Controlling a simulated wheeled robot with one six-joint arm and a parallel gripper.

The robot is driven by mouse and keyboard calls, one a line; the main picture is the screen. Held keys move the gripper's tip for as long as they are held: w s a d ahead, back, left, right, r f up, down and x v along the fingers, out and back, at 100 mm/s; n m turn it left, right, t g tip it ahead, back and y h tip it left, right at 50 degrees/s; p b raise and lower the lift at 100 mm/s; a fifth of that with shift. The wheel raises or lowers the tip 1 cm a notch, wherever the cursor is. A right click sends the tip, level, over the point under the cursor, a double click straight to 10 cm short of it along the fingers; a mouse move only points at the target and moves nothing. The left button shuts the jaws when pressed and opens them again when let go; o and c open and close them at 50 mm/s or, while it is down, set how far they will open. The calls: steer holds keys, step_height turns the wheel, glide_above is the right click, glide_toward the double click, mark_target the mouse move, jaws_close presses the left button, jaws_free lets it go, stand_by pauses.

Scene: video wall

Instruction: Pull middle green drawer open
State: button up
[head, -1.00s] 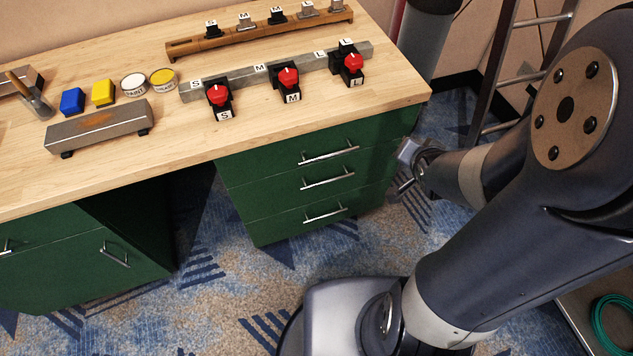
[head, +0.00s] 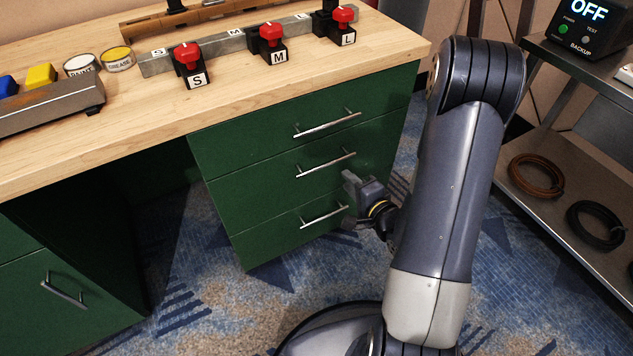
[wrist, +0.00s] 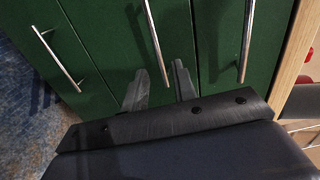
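The middle green drawer (head: 270,175) is shut, flush between the top and bottom drawers. Its silver bar handle (head: 326,165) runs across its front. My gripper (head: 350,200) is in front of the cabinet, just right of and below that handle. In the wrist view the middle handle (wrist: 155,42) points down towards the gap between my gripper's two dark fingers (wrist: 160,82). The fingers are apart, one on each side of the handle's near end. Whether they overlap the bar in depth is unclear. Nothing is gripped.
The top drawer handle (head: 327,125) and bottom drawer handle (head: 324,215) lie above and below. A metal shelf rack (head: 570,185) stands right. Carpet (head: 215,285) in front is clear.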

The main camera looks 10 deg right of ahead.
mark_target(327, 164)
steer(key=x, duration=0.3)
steer(key=b+x, duration=0.1)
steer(key=x, duration=0.3)
steer(key=b+x, duration=0.1)
steer(key=x, duration=0.3)
steer(key=shift+s+a+f, duration=0.2)
steer(key=shift+a+f, duration=0.1)
steer(key=shift+c, duration=0.2)
jaws_close()
